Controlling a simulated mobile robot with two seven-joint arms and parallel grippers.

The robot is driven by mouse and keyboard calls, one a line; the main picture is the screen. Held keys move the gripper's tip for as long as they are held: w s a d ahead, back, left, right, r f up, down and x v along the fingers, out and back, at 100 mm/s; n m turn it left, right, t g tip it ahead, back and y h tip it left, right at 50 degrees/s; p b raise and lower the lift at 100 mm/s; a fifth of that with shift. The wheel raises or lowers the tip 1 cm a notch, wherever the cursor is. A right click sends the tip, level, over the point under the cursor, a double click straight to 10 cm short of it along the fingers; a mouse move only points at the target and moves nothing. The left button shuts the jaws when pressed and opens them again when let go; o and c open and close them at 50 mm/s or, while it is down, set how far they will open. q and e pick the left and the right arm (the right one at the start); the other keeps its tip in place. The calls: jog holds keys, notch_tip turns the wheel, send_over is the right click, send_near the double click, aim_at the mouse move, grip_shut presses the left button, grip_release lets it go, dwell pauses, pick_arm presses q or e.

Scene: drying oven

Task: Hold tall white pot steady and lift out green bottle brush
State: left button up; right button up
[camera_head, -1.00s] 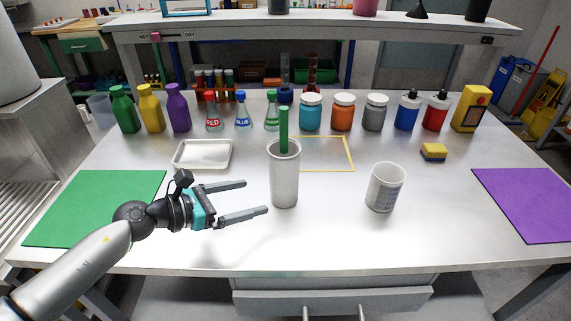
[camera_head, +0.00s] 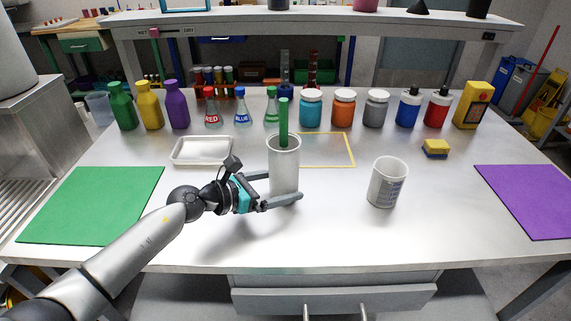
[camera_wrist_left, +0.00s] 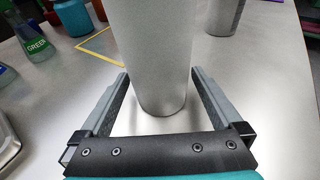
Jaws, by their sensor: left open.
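The tall white pot (camera_head: 284,160) stands upright on the metal table in the head view. The green bottle brush (camera_head: 283,122) stands in it, its green upper part rising above the rim; its lower part is hidden inside. My left gripper (camera_head: 286,187) is open, with one finger on the near side of the pot and one on the far side, low down. In the left wrist view the pot (camera_wrist_left: 152,55) is between the two open fingers, with a gap visible beside each finger. My right gripper is not in view.
A white beaker (camera_head: 388,183) stands to the right of the pot. A white tray (camera_head: 202,163) lies behind my left gripper, and a yellow outlined square (camera_head: 353,150) is behind the pot. Several bottles, flasks and jars line the back. The table front is clear.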

pick_arm(q)
jog(key=c, duration=0.8)
jog(key=shift+o, duration=0.2)
dwell(1.1)
